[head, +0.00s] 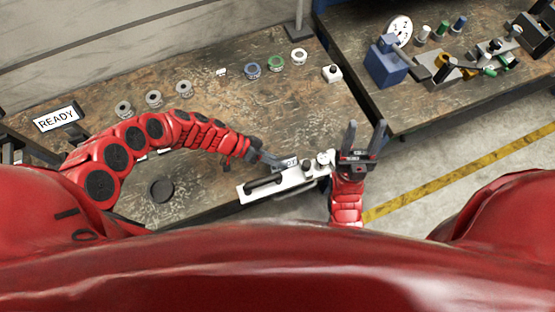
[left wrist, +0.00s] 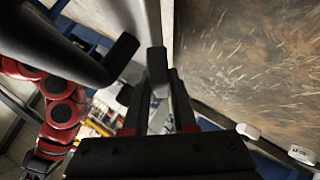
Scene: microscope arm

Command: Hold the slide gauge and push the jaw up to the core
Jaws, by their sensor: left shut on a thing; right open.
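The slide gauge (head: 257,191) is a long white bar with a dark slot, at the front edge of the near bench in the head view. A small white block with a round top (head: 325,158) is at its right end; I cannot tell whether this is the jaw or the core. My left gripper (head: 284,163) is shut on the gauge near its middle, from behind. The fingers of my left gripper also show in the left wrist view (left wrist: 157,88), where the grip is unclear. My right gripper (head: 365,138) is open and empty, just right of the gauge's right end.
Several ring-shaped parts, one of them a blue ring (head: 252,71), stand along the back of the near bench. A READY sign (head: 56,119) is at the left and a dark disc (head: 161,190) at the front left. A second bench with a blue block (head: 384,66) stands right, across a gap.

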